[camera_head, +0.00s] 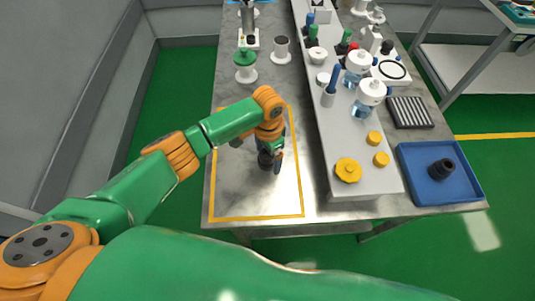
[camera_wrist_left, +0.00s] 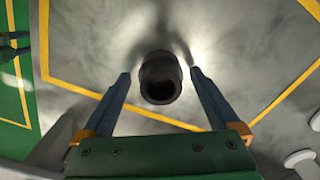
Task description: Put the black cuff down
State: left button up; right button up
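The black cuff (camera_head: 265,160) is a short dark hollow cylinder inside the yellow-outlined area at the front left of the metal table. In the left wrist view the cuff (camera_wrist_left: 161,78) appears to stand on the grey tabletop, its dark opening facing the camera. My left gripper (camera_head: 272,160) is over it, pointing down. In the wrist view the two blue fingers of this gripper (camera_wrist_left: 160,75) are spread to either side of the cuff, with a gap on each side. The head view partly hides the cuff behind a finger. My right gripper is not in view.
A raised grey shelf (camera_head: 345,130) with bottles and yellow knobs (camera_head: 348,170) runs to the right of the outlined area. A blue tray (camera_head: 412,160) holding another black part (camera_head: 441,169) is at the far right. A green-topped stand (camera_head: 246,66) is behind. The outlined area around the cuff is clear.

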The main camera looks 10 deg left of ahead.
pick_arm(q)
jog(key=shift+a+r, duration=0.1)
notch_tip(320, 180, up, 12)
jog(key=b, duration=0.1)
dwell(0.6)
